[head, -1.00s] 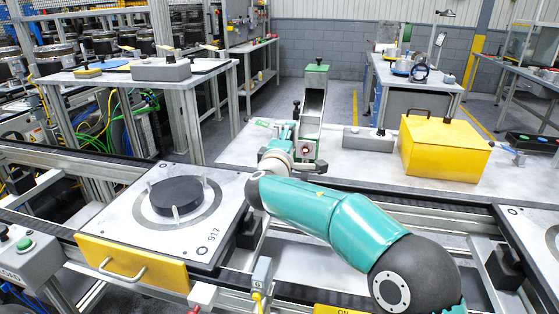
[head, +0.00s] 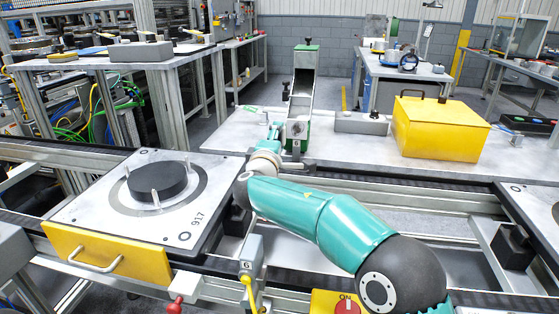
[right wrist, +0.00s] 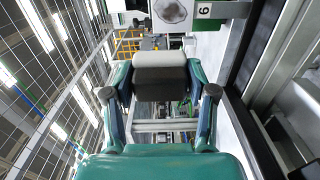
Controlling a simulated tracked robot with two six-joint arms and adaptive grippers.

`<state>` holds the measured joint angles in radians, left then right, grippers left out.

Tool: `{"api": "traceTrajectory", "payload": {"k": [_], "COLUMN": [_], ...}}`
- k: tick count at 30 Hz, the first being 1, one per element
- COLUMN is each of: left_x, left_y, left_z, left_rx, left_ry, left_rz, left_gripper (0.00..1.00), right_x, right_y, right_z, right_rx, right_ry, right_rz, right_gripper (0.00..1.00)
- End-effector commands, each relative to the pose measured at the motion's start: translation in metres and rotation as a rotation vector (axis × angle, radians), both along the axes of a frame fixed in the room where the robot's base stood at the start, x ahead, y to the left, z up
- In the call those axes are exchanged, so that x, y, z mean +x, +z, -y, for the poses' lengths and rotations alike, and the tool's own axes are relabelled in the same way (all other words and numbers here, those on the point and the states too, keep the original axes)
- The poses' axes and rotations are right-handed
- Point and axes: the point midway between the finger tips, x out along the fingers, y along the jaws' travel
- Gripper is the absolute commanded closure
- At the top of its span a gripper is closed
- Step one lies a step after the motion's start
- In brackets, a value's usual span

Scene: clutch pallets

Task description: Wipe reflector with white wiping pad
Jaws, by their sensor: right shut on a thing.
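My right gripper (right wrist: 160,80) is shut on a block-shaped wiping pad (right wrist: 159,66), white on one face and dark grey below, in the right wrist view. A round grey reflector (right wrist: 172,11) with darker smudges sits in a pale mount at the top of that view, apart from the pad in the picture. In the head view my right gripper (head: 274,134) is small, beside the front of a green and grey stand (head: 302,95). A round grey face (head: 297,129) low on the stand appears to be the reflector. The pad is hard to make out there. My left gripper is not in view.
A yellow box (head: 440,127) and a grey block (head: 361,122) stand on the bench right of the stand. A pallet (head: 90,205) with a black disc (head: 157,181) and upright pins lies at left on the conveyor.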

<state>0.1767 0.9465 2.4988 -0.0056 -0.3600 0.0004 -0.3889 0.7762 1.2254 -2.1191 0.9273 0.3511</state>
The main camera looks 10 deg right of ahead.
Motion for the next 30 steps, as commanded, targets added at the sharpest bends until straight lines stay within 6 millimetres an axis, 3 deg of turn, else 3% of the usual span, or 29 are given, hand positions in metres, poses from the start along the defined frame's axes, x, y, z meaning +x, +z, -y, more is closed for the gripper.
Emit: {"api": "traceTrajectory", "payload": {"k": [1,3,8,24,30], "left_x": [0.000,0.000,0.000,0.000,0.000], "left_y": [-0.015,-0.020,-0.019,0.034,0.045], "left_z": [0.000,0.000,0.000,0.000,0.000], "left_rx": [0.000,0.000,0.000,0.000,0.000], "left_ry": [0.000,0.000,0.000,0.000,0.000], "left_rz": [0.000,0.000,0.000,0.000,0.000], "left_gripper": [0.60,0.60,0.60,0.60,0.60], "right_x": [0.000,0.000,0.002,0.042,0.052], "right_y": [-0.015,-0.020,-0.021,-0.017,-0.019], "right_z": [0.000,0.001,0.004,0.022,0.027], "right_rx": [0.000,0.000,0.000,-0.001,-0.001], "right_ry": [-0.001,-0.001,-0.004,-0.007,-0.007], "right_rz": [0.000,0.001,0.000,-0.001,0.000], "right_gripper": [0.71,0.71,0.71,0.71,0.71]}}
